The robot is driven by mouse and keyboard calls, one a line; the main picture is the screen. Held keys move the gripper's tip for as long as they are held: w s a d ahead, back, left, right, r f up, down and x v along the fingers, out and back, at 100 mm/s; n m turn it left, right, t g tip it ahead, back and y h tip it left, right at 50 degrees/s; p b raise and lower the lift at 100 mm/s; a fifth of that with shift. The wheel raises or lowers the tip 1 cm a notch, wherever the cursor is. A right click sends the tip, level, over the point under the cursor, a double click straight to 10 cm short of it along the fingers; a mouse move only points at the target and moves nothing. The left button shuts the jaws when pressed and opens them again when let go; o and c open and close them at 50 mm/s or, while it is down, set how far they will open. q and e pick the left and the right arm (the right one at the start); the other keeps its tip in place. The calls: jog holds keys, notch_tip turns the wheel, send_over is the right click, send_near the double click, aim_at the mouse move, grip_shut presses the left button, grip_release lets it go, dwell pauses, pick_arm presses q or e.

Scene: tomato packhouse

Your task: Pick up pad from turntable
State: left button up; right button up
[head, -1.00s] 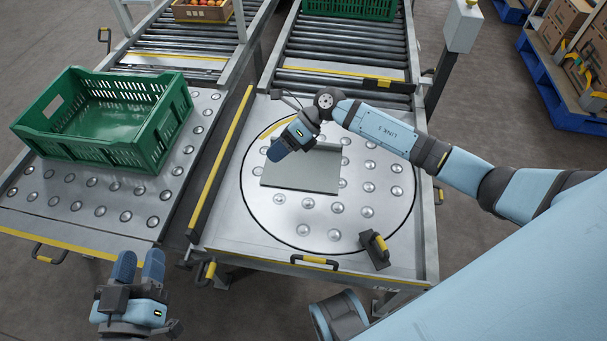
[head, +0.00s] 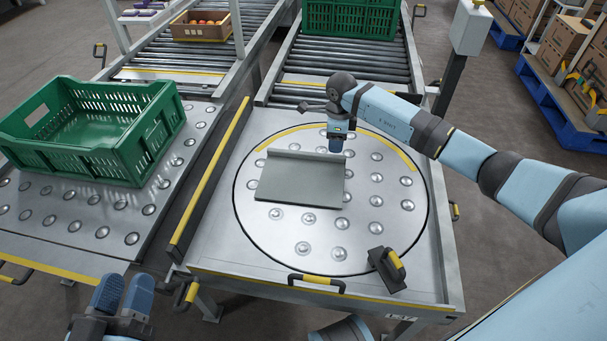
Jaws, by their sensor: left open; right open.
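The pad (head: 299,185), a flat grey-green sheet with a raised lip along its far edge, lies on the ball-studded round turntable (head: 304,258), left of its middle. My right gripper (head: 336,147) points down at the pad's far right corner. It is open by its look from above, though its fingers overlap in this view; contact with the pad cannot be told. My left gripper (head: 122,296) is open and empty at the lower left, in front of the tables and away from the pad.
A black block with a yellow handle (head: 387,268) sits at the turntable's near right edge. A yellow-topped rail (head: 212,180) divides the tables. A green crate (head: 95,155) stands on the left table. Another green crate (head: 350,18) and a fruit box (head: 201,29) are on the rollers behind.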

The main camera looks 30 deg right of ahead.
aim_at(334, 156)
notch_tip(334, 156, down, 6)
jog(key=b, duration=0.2)
jog(key=shift+s+a+r+b, duration=0.1)
jog(key=shift+a+b, duration=0.05)
jog(key=shift+b, duration=0.15)
pick_arm(q)
jog(key=shift+g, duration=0.8)
notch_tip(334, 156, down, 4)
jog(key=shift+d+f, duration=0.1)
jog(key=shift+d, duration=0.05)
pick_arm(e)
grip_shut()
